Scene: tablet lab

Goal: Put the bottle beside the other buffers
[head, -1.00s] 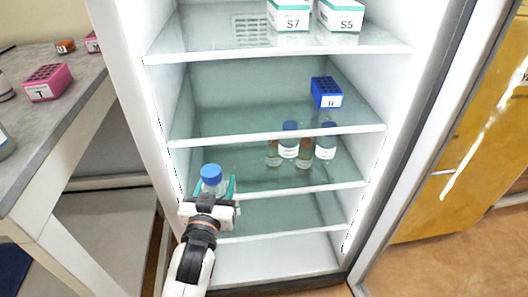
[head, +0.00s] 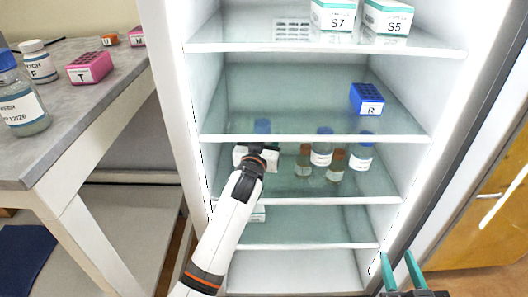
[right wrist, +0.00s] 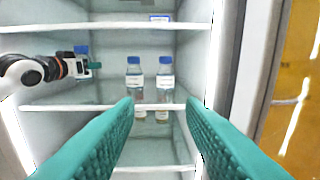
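My left gripper (head: 255,158) reaches into the fridge above its middle shelf (head: 290,200), shut on a blue-capped bottle (head: 262,127). Its arm hides most of that bottle; the cap also shows in the right wrist view (right wrist: 81,49). Whether the bottle touches the shelf cannot be told. Two blue-capped, white-labelled bottles (head: 322,150) (head: 361,152) stand to the right on the same shelf, apart from the held one. They also show in the right wrist view (right wrist: 134,75) (right wrist: 165,76). My right gripper (head: 402,272) is open and empty outside the fridge.
Small amber vials (head: 304,160) (head: 336,166) stand among the shelf bottles. A blue rack (head: 368,99) is on the shelf above, with boxes (head: 333,17) (head: 388,18) higher up. A bench (head: 90,110) is at left.

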